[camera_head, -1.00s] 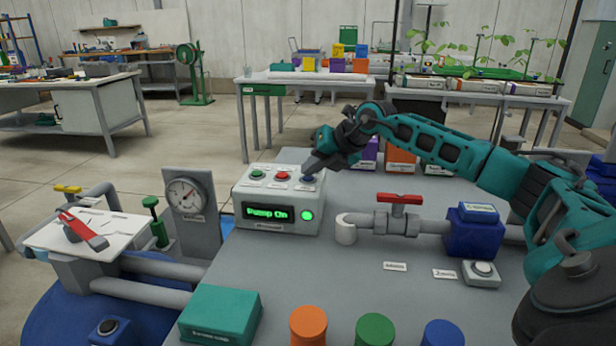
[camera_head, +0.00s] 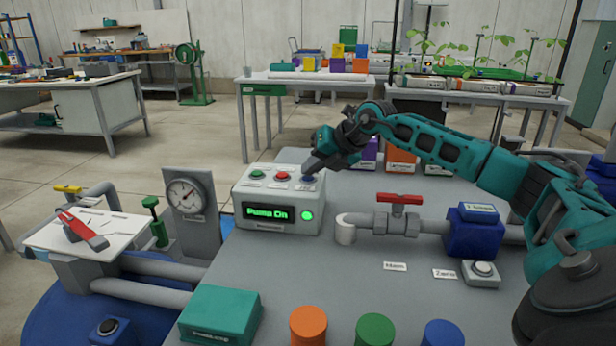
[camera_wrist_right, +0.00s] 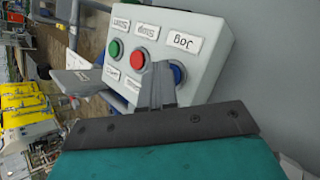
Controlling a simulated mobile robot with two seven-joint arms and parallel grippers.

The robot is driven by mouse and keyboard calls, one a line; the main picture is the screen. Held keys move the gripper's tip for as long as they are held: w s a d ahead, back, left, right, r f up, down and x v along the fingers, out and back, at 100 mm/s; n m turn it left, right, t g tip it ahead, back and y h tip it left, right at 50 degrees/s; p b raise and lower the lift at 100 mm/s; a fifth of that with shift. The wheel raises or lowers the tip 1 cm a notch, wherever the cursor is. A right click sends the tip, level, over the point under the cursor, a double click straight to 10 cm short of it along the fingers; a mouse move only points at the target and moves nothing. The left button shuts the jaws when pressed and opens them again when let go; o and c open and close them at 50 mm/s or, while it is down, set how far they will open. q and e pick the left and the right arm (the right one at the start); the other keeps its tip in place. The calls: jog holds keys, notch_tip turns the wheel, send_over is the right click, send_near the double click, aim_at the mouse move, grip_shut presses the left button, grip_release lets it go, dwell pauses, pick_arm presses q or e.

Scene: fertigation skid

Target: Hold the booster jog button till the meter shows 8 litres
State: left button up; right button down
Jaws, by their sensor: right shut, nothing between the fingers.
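The control box (camera_head: 278,203) is light grey, with green, red and blue buttons on top. Its screen (camera_head: 267,213) reads "Pump On" in green, and a green lamp (camera_head: 306,215) beside it is lit. My right gripper (camera_head: 309,171) is shut and empty, its fingertips at the blue jog button (camera_head: 308,178). In the right wrist view the fingers (camera_wrist_right: 163,84) partly cover the blue button (camera_wrist_right: 177,73), labelled "Jog"; they look to be touching it. The blue meter (camera_head: 474,232) sits on the pipe; its small display (camera_head: 478,211) is too small to read surely. My left gripper is not in view.
A red-handled valve (camera_head: 398,205) is on the pipe left of the meter. A button block labelled "Zero" (camera_head: 481,273) stands in front of the meter. A round dial gauge (camera_head: 184,195) stands left of the box. Orange, green and blue caps line the front edge.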

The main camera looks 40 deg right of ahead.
aim_at(312, 179)
dwell(0.9)
jog(key=shift+r+p, duration=0.75)
jog(key=shift+p, duration=0.05)
jog(key=shift+r, duration=0.1)
notch_tip(312, 179, up, 5)
jog(key=p, duration=0.4)
jog(key=shift+p, duration=0.3)
